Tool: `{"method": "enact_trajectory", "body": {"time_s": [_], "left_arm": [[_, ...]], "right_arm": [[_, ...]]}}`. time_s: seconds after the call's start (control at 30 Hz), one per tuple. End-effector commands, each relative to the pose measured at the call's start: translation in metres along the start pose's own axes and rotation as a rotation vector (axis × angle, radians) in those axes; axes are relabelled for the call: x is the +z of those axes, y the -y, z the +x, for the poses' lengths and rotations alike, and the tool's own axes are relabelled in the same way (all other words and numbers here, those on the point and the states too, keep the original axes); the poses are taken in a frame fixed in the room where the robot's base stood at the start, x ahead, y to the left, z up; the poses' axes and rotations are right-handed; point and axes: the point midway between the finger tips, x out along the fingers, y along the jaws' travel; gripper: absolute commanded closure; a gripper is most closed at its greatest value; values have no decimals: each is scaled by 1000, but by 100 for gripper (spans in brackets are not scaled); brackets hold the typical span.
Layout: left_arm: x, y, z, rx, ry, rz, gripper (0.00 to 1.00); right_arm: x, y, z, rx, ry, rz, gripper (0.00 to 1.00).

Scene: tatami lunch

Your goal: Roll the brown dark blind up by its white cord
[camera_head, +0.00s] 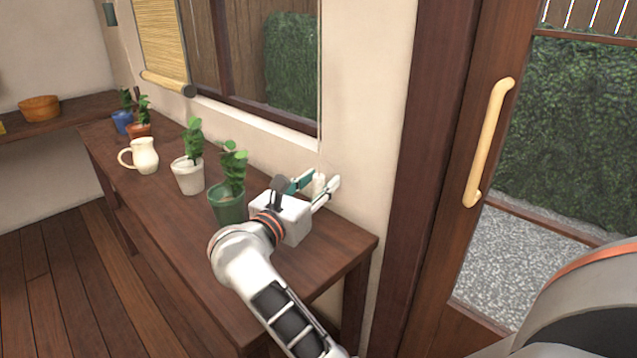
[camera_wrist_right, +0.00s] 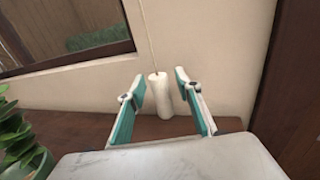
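My right gripper (camera_head: 317,180) is open at the wall end of the wooden table. It also shows in the right wrist view (camera_wrist_right: 160,86), its two fingers apart on either side of a white cylindrical cord pull (camera_wrist_right: 161,97). The pull hangs upright on a thin cord (camera_wrist_right: 152,50) close to the wall. The pull also shows between the fingers in the head view (camera_head: 319,184). Gaps show beside it; its depth between the fingers is hard to tell. No dark brown blind is clearly seen; a tan slatted blind (camera_head: 163,38) hangs at upper left. My left gripper is not in view.
On the wooden table (camera_head: 150,205) stand a green pot (camera_head: 229,205), a white pot (camera_head: 188,177), a cream jug (camera_head: 145,155) and small plants farther back. The green pot is close to my right gripper. A door with a pale handle (camera_head: 488,140) stands right.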

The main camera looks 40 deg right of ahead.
Motion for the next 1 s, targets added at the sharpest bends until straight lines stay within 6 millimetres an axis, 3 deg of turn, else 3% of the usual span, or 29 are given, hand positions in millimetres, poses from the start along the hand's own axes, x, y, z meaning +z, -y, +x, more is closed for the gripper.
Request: {"method": "enact_trajectory", "body": {"time_s": [0.53, 1.0], "left_arm": [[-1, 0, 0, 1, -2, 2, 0], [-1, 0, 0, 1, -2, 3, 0]], "right_arm": [[-2, 0, -69, 1, -4, -1, 66], [-1, 0, -75, 0, -1, -1, 66]]}}
